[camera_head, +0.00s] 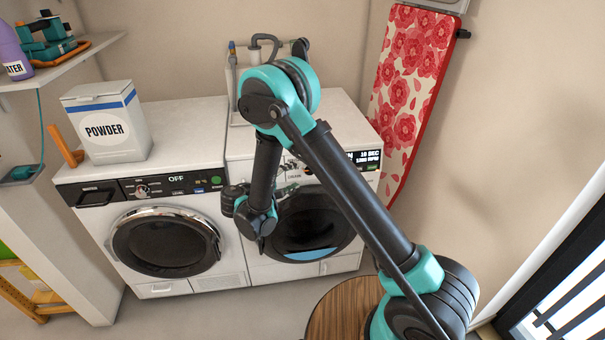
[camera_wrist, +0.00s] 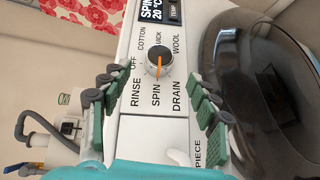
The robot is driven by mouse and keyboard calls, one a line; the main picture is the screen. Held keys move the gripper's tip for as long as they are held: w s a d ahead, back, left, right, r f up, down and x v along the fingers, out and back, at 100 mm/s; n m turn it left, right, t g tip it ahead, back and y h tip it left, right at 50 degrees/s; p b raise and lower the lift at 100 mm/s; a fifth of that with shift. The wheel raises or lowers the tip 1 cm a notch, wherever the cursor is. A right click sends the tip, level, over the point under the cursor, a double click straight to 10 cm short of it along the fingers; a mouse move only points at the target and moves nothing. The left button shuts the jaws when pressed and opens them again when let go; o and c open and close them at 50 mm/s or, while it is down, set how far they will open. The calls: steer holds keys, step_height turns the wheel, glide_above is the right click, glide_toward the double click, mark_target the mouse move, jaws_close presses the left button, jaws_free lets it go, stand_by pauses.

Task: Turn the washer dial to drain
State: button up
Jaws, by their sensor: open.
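The washer (camera_head: 262,138) is the right-hand of two white machines in the head view, partly hidden by my arm. Its dial (camera_wrist: 159,60) shows in the wrist view as a round knob with an orange pointer. The pointer is toward SPIN; DRAIN is printed beside SPIN on the right. The display (camera_wrist: 160,11) reads SPIN. My gripper (camera_wrist: 153,95) is open and empty, its green-padded fingers to either side of the panel, short of the dial. In the head view the dial and fingertips are hard to make out behind my arm.
The left machine (camera_head: 192,186) reads OFF and carries a POWDER box (camera_head: 103,128). A red floral ironing board (camera_head: 408,85) leans on the wall at right. The washer's dark round door (camera_wrist: 262,95) is right of the panel in the wrist view. A wooden round top (camera_head: 340,310) is in front.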

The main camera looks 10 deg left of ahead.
steer(key=v, duration=0.5)
steer(key=w+d+r+m+g+y, duration=0.2)
steer(key=w+d+r+g+y, duration=0.2)
steer(key=w+r, duration=0.1)
steer(key=s+d+r+m+g+y, duration=0.35)
steer(key=r+m+y, duration=0.2)
steer(key=r, duration=0.35)
steer(key=shift+n, duration=0.35)
steer(key=x, duration=1.1)
steer(key=w+x, duration=0.1)
steer(key=x, duration=0.5)
steer(key=shift+d, duration=0.2)
steer(key=shift+r, duration=0.1)
steer(key=shift+c, duration=0.7)
